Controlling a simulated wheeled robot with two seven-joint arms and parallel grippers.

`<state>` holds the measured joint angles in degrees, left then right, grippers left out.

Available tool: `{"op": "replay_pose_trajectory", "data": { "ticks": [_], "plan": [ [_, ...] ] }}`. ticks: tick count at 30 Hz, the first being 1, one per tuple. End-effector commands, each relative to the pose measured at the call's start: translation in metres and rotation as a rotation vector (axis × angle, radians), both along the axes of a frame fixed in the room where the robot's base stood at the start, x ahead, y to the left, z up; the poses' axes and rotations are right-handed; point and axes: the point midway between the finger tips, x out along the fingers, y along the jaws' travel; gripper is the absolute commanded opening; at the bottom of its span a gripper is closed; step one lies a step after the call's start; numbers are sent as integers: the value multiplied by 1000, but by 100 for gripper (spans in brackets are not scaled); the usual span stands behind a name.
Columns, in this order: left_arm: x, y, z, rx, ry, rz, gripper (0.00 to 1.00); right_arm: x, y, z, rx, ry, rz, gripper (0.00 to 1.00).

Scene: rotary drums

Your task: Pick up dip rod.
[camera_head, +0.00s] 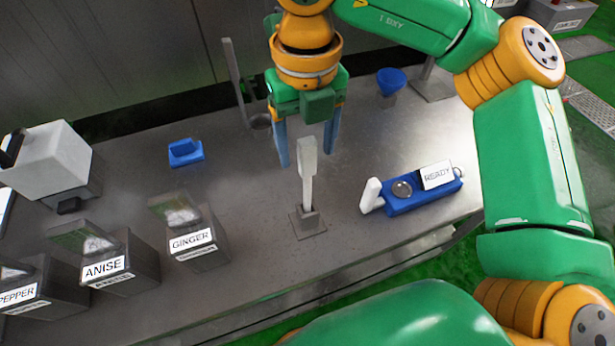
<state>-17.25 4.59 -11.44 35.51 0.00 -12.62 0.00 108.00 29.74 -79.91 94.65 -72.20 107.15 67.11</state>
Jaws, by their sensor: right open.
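A pale upright rod (308,176), which looks like the dip rod, stands in a small grey holder (309,219) near the front of the metal bench. My right gripper (308,158) points down, open and empty, with its two blue fingers apart. In the picture the rod's top lies between the fingertips. I cannot tell whether the fingers are level with the rod in depth. No contact shows. My left gripper is not in view.
Dark bins labelled GINGER (198,240) and ANISE (108,266) stand at the left, beside a PEPPER bin. A blue tray with a READY card (437,176) lies to the right. A blue block (186,152) and a tall grey bar (235,80) are behind.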

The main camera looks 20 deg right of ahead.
Motion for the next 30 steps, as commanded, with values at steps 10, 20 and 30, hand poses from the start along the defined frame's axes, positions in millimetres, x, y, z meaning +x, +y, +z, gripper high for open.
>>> {"op": "replay_pose_trajectory", "data": {
  "ticks": [10,20,30],
  "plan": [
    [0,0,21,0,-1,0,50,3,-2,-44,1,1,2,70],
    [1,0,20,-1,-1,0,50,3,-2,-44,1,1,1,16],
    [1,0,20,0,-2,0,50,3,-2,-44,1,0,1,0]
  ]
}}
